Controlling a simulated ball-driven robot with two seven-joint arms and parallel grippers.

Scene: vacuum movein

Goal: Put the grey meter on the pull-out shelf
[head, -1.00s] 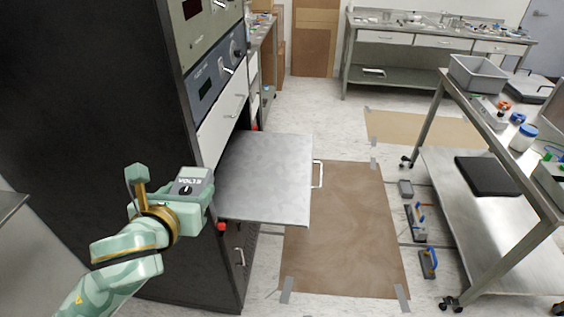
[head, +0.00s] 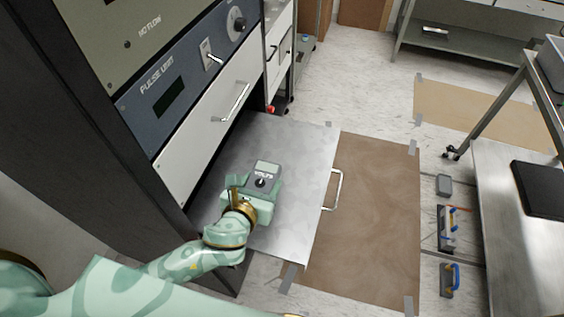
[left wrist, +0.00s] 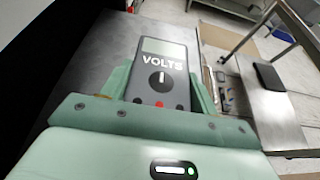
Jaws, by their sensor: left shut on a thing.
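The grey meter (head: 264,176), marked VOLTS with a dark dial, is held in my left gripper (head: 258,186). In the left wrist view the meter (left wrist: 161,75) sits between the two green fingers, with its screen and dial facing up. The pull-out shelf (head: 296,160) is a bare metal plate, drawn out of the dark rack, with a handle at its outer edge. The gripper and meter are over the shelf's middle in the head view. I cannot tell whether the meter touches the shelf. My right gripper is not in view.
The rack front (head: 165,90) with a white drawer (head: 212,128) and its handle rises beside the shelf on the left. A brown mat (head: 370,215) lies on the floor beyond. A metal cart (head: 510,240) stands at right. Several tools lie on the floor between.

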